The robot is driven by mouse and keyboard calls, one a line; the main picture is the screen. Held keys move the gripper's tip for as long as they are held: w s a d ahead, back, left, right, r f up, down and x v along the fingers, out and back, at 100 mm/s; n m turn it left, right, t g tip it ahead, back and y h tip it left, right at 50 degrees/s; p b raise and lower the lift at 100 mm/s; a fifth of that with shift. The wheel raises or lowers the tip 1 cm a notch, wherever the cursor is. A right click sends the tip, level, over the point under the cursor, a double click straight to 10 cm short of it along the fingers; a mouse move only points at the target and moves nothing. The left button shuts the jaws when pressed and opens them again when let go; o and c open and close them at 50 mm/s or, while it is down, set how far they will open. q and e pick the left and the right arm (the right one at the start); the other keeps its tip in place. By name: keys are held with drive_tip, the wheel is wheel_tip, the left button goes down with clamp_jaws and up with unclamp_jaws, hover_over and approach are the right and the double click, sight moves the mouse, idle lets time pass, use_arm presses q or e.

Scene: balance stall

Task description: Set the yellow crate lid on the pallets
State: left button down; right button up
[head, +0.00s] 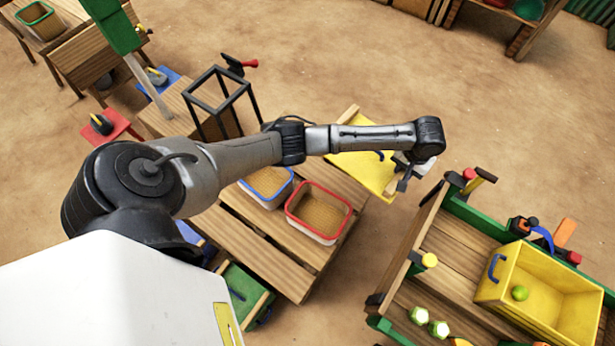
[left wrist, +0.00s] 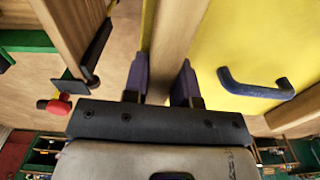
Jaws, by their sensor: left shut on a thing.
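The yellow crate lid (head: 358,172) has wooden battens and a blue handle. It shows beyond my left forearm in the head view, by the far right corner of the wooden pallets (head: 257,247). Its height above the ground is hard to tell. My left gripper (head: 402,184) is at the lid's right edge. In the left wrist view, the gripper (left wrist: 166,82) is shut on a wooden batten of the lid (left wrist: 235,35), with the blue handle to the right. My arm hides part of the lid and pallets. My right gripper is out of view.
A blue-rimmed tub (head: 268,184) and a red-rimmed tub (head: 319,212) stand on the pallets. A wooden cart with green edges (head: 440,285) is at right, holding an open yellow crate (head: 545,300). A black frame (head: 222,100) stands behind my arm. Bare ground lies beyond.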

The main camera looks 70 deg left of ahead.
use_arm(q)
drive_tip(key=shift+n, duration=0.6)
drive_tip(key=s+a+f+b, duration=0.1)
drive_tip(key=a+f, duration=0.3)
drive_tip(key=f, duration=0.1)
drive_tip(key=s+a+f+b, duration=0.2)
drive_tip(key=a+f, duration=0.3)
drive_tip(key=s+a+f+b, duration=0.2)
drive_tip(key=a+f, duration=0.2)
drive_tip(key=f, duration=0.2)
drive_tip(key=shift+a+f, duration=0.1)
drive_tip(key=shift+a, duration=0.3)
drive_tip(key=shift+s+a+f, duration=0.1)
drive_tip(key=shift+a+f, duration=0.15)
drive_tip(key=shift+a, duration=0.3)
wheel_tip(320, 180, down, 4)
drive_tip(key=b, duration=0.2)
drive_tip(key=shift+b, duration=0.35)
drive_tip(key=c, duration=0.9)
unclamp_jaws()
drive_tip(key=shift+f, duration=0.1)
